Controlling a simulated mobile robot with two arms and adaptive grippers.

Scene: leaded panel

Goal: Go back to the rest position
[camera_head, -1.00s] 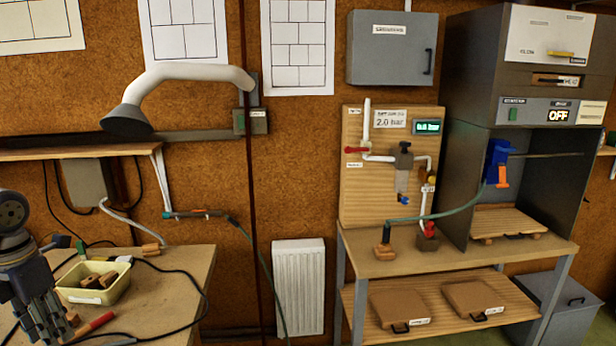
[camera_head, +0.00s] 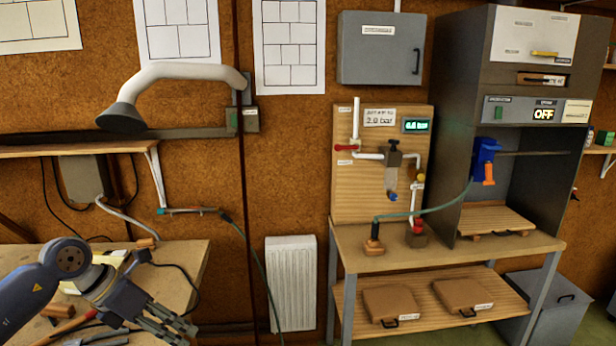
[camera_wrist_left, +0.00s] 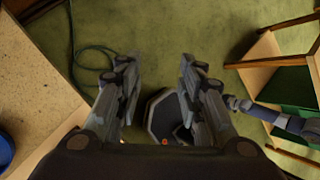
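My left gripper (camera_head: 160,325) is at the lower left of the head view, in front of the workbench (camera_head: 185,262) and partly covering it. In the left wrist view my left gripper (camera_wrist_left: 158,72) has its two fingers well apart with nothing held between them. Green floor (camera_wrist_left: 165,30) shows beyond the fingertips. My right gripper is not in view in the head view.
In the wrist view a speckled tabletop (camera_wrist_left: 35,85) is on the left and a wooden frame (camera_wrist_left: 265,60) on the right. A green hose (camera_wrist_left: 85,58) lies on the floor. A bench with valve board (camera_head: 350,195) and a grey cabinet (camera_head: 455,150) stand right.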

